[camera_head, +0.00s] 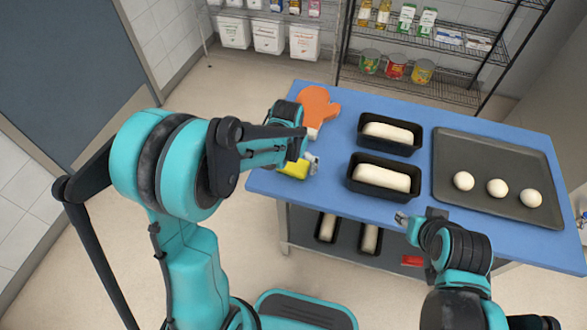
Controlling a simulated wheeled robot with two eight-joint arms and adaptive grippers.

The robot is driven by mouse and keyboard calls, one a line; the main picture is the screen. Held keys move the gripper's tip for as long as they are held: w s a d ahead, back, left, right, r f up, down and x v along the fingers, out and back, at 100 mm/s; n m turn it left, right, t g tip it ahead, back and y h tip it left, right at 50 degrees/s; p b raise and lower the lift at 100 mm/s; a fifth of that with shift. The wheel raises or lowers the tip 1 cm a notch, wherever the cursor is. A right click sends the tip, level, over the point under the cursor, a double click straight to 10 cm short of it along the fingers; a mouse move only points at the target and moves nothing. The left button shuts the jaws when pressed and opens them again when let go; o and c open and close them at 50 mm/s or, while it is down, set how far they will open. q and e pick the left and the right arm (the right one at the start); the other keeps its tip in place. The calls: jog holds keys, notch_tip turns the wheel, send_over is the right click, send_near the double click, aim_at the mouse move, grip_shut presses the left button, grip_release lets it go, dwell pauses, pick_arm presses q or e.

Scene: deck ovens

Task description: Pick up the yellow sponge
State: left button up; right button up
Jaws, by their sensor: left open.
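The yellow sponge (294,169) lies on the left part of the blue table top (330,192). My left arm comes in from the left and partly covers it. My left gripper (312,161) is right at the sponge, with its fingers over or beside it; I cannot tell whether they touch it. The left gripper is open. My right gripper (402,218) is at the table's front edge, in front of the loaf pans and well apart from the sponge. Its fingers are too small to read.
An orange oven mitt (316,104) lies behind the sponge. Two dark loaf pans (361,134) with dough stand right of it. A dark baking tray (480,150) with three dough balls lies at the right. More pans sit on the lower shelf. Wire shelves (430,90) stand behind.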

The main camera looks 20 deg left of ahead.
aim_at(294, 162)
pick_arm(q)
jog(key=shift+r, duration=0.1)
jog(key=c, duration=1)
jog(key=shift+r, duration=0.1)
jog(key=shift+r, duration=0.3)
notch_tip(294, 162, up, 4)
jog(key=shift+f+p, duration=0.1)
jog(key=shift+p, duration=1.05)
jog(key=w+d+r+p, duration=0.3)
jog(key=w+d+r, duration=0.3)
jog(key=w+d, duration=0.1)
jog(key=shift+w+d+r, duration=0.2)
jog(key=shift+w+d, duration=0.1)
jog(key=shift+w, duration=0.6)
